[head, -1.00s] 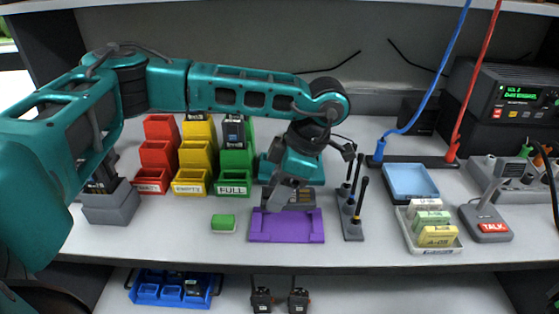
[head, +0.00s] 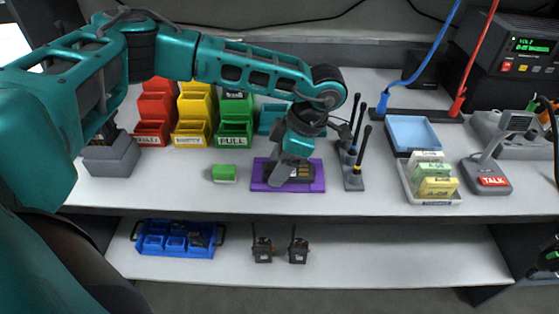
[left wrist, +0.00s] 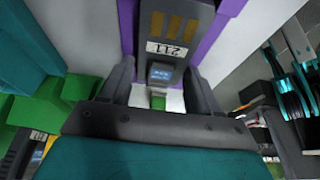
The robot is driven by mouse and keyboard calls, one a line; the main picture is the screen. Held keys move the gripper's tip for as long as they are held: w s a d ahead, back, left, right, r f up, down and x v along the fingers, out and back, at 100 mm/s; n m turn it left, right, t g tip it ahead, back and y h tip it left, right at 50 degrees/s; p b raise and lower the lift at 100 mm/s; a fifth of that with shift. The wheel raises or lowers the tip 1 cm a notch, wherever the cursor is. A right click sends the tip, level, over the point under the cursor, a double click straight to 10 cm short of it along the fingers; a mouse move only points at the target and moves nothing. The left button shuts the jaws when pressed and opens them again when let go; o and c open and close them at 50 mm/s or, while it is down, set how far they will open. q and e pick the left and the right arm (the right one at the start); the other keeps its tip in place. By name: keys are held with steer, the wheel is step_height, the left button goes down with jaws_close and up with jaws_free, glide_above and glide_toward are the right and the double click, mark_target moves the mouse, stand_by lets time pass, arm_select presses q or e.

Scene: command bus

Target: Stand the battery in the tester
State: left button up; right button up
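The dark battery (head: 303,173) lies on a purple mat (head: 258,186) at the middle of the bench. In the left wrist view the battery (left wrist: 172,45) shows gold contacts and a label reading 211. My left gripper (head: 288,180) is low over the mat at the battery. Its two fingers (left wrist: 160,88) are spread, one on either side of the battery's near end; no firm contact is visible.
A green block (head: 224,173) lies left of the mat. A stand with upright antennas (head: 354,180) is close on its right. Red, yellow and green bins (head: 235,132) stand behind left. A tray of labelled packs (head: 431,200) and a microphone (head: 488,172) are right.

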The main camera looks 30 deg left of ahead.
arm_select(q)
steer(key=shift+o, duration=1.4)
steer(key=v, duration=0.6)
steer(key=shift+w+d+r, duration=0.1)
steer(key=shift+r, duration=0.25)
steer(key=shift+w+d+r, duration=0.1)
steer(key=shift+d+r, duration=0.05)
steer(key=shift+r, duration=0.25)
